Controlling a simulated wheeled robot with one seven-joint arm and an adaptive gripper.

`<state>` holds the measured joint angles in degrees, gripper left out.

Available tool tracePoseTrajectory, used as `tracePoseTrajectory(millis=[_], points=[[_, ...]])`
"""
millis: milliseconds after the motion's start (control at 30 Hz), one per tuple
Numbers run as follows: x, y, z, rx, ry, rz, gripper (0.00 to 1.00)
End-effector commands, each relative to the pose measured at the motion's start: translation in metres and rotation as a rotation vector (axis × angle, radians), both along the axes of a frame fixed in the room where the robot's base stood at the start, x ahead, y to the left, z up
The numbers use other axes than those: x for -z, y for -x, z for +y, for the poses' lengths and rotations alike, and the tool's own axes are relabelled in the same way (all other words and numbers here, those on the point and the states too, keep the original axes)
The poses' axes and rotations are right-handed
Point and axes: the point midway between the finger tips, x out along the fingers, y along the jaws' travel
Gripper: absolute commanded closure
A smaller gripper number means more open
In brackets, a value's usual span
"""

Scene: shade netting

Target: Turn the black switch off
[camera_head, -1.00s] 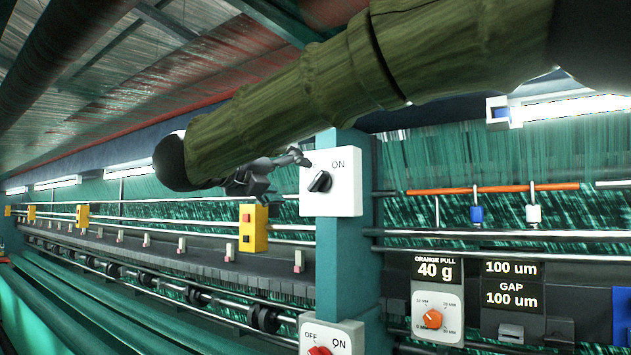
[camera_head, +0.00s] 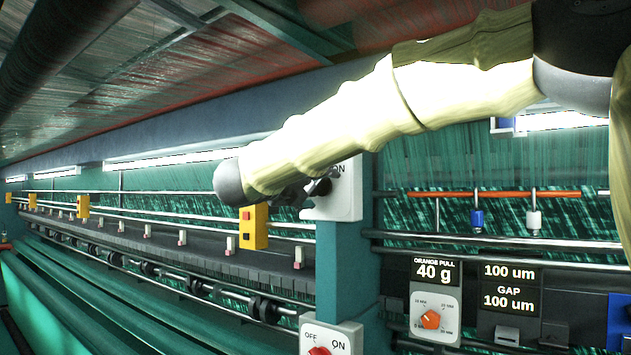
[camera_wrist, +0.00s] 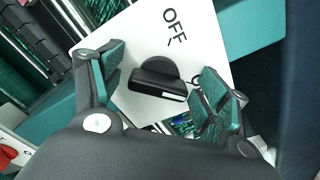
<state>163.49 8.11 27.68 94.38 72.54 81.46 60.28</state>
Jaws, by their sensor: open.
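The black switch (camera_wrist: 157,82) is a round knob with a raised bar on a white box, whose bare face also shows in the head view (camera_head: 345,205). OFF is printed on the box in the wrist view and ON shows in the head view. My gripper (camera_wrist: 163,88) is open, with one green-padded finger on each side of the knob. In the head view my arm hides the OFF side and most of the knob.
A red switch (camera_head: 320,351) sits on a white box below. A yellow box (camera_head: 254,228) with a red button is left of the teal post (camera_head: 341,270). An orange dial (camera_head: 431,319) is at lower right. Rails and netting machinery run behind.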

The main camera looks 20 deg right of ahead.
Motion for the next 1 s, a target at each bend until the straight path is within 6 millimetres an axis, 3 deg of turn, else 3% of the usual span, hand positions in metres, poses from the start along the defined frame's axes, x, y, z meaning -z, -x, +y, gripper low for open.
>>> tracePoseTrajectory(millis=[233,500,1000], points=[[0.0002,-0.0003,-0.0003,0.000,0.000,0.000,0.25],[0.0000,-0.0002,-0.0002,0.000,0.000,0.000,0.71],[0.0027,-0.0003,0.0000,0.000,0.076,0.097,0.71]])
